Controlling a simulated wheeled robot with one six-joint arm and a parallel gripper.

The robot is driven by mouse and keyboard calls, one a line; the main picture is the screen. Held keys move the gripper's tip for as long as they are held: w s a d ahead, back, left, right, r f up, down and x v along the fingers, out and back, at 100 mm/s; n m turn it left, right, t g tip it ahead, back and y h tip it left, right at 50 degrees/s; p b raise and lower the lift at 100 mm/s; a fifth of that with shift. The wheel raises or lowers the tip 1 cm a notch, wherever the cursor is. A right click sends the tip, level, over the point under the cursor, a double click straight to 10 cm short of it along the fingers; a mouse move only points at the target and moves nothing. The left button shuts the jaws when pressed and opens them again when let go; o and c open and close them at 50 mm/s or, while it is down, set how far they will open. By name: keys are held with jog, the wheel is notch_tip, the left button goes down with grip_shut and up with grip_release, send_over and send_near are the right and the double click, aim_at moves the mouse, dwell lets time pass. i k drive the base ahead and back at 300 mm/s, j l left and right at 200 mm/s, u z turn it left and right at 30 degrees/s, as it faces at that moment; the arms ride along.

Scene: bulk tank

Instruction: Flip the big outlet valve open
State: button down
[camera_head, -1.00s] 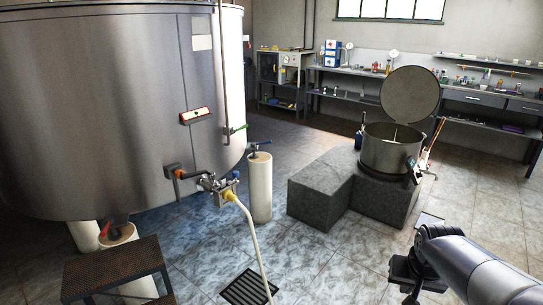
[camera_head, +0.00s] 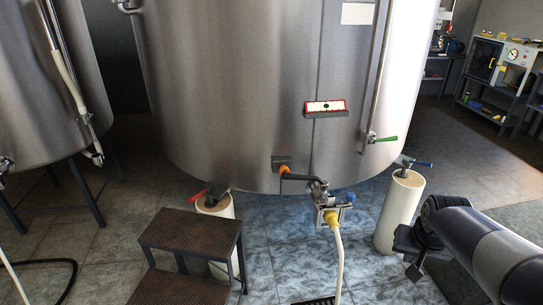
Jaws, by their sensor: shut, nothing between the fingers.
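The outlet valve assembly (camera_head: 320,192) sticks out low on the front of the big steel tank (camera_head: 240,90). It has an orange collar (camera_head: 285,171) by the tank wall, a dark bar beside it and a metal body with a blue knob (camera_head: 350,197). A yellow fitting (camera_head: 331,218) with a pale hose hangs below. I cannot tell the valve's open or closed state. My gripper (camera_head: 414,262) is shut and empty at the lower right, apart from the valve.
A brown metal step stool (camera_head: 190,232) stands at the lower left. White posts carry red (camera_head: 195,195) and blue (camera_head: 420,163) handles. A green-handled valve (camera_head: 385,139) is at right. A second tank (camera_head: 35,90) stands at left. A floor grate (camera_head: 315,300) lies below.

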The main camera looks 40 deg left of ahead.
aim_at(300, 178)
jog(key=i+j+u, duration=0.3)
jog(key=i, duration=0.15)
jog(key=i+j+u, duration=0.2)
jog(key=i+u, duration=0.45)
jog(key=i, duration=0.25)
